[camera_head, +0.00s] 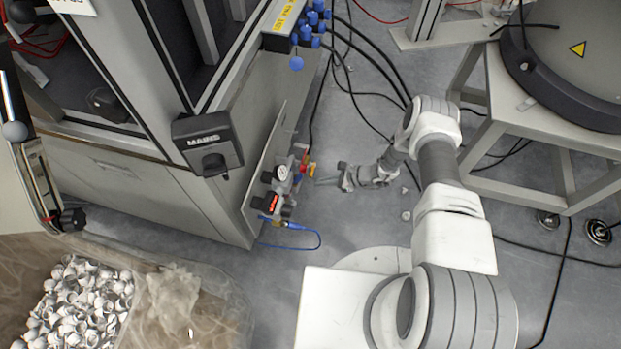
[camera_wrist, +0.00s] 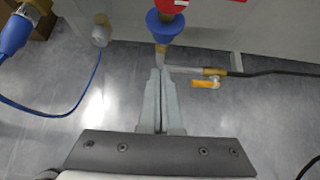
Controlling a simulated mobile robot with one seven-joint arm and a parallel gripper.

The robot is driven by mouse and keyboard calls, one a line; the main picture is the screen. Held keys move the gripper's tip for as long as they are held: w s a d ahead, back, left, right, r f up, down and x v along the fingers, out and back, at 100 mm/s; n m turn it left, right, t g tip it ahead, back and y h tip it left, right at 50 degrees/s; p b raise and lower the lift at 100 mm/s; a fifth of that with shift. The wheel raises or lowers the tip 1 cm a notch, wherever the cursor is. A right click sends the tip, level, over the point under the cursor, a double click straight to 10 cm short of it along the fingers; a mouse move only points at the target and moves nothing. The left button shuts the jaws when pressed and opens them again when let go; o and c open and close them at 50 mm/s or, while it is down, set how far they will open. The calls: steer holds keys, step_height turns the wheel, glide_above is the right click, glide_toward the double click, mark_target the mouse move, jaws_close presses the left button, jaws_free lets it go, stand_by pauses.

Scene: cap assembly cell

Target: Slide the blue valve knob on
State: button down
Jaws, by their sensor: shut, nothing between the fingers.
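A blue, flared valve knob (camera_wrist: 165,27) hangs under a red part at the top of the wrist view, with a short pale stem below it. My gripper (camera_wrist: 158,72) is shut and empty. Its two grey fingertips lie together just below the knob and stem in the picture; I cannot tell whether they touch. In the head view my gripper (camera_head: 322,181) points left toward the valve and gauge assembly (camera_head: 283,178) on the cabinet side. The blue knob is too small to make out for sure there.
A yellow lever valve (camera_wrist: 205,84) with a dark hose is right of my fingertips. A blue fitting (camera_wrist: 14,36) with a blue hose is at left. The grey cabinet (camera_head: 190,205) stands left of my arm and a table frame (camera_head: 500,130) right. Black cables cross the floor.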

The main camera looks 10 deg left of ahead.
steer(key=shift+p+v, duration=0.3)
steer(key=shift+v, duration=1.35)
